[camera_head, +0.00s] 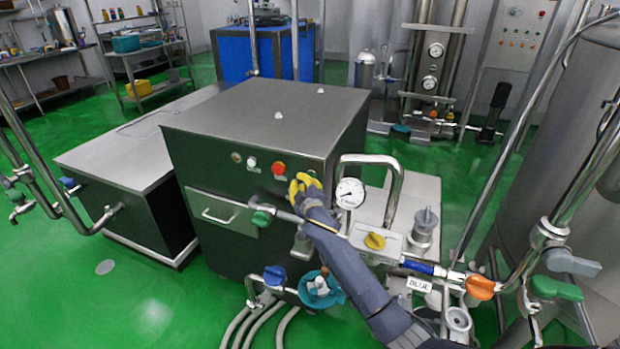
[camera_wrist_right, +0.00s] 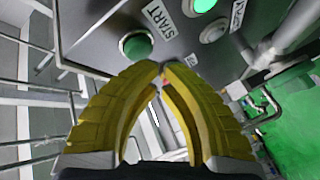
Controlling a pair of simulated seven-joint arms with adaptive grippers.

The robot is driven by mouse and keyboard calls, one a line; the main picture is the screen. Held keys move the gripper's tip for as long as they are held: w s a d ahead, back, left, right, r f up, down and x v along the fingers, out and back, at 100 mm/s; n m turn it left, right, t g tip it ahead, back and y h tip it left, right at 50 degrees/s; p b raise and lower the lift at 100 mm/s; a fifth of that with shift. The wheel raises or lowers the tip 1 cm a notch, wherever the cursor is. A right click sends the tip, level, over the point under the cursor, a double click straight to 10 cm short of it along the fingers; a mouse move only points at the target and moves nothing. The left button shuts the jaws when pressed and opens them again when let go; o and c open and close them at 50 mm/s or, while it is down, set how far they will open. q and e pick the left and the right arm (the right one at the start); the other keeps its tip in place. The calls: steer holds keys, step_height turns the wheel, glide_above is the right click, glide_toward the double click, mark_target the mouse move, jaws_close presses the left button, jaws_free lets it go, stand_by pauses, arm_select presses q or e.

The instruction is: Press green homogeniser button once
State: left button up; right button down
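The homogeniser is a dark steel cabinet (camera_head: 270,118) in the middle of the head view, with a row of buttons along the upper edge of its front. A red button (camera_head: 279,168) shows just left of my right gripper (camera_head: 303,184). In the right wrist view a dark green round button (camera_wrist_right: 137,44) sits on the panel beside a START label (camera_wrist_right: 160,17). My right gripper's yellow fingers (camera_wrist_right: 163,70) are shut and empty, tips together, just below and right of that button. I cannot tell whether they touch the panel. In the head view the gripper hides part of the panel. My left gripper is not in view.
A bright green round part (camera_wrist_right: 203,5) and a pale round part (camera_wrist_right: 212,33) are also on the panel. A pressure gauge (camera_head: 349,193) and a bent steel pipe (camera_head: 392,190) stand close right of my right gripper. A drawer-like handle (camera_head: 219,215) is on the cabinet front.

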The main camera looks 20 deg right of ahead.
steer(key=shift+s+a, duration=0.15)
steer(key=shift+s+a, duration=1.6)
steer(key=shift+s, duration=0.3)
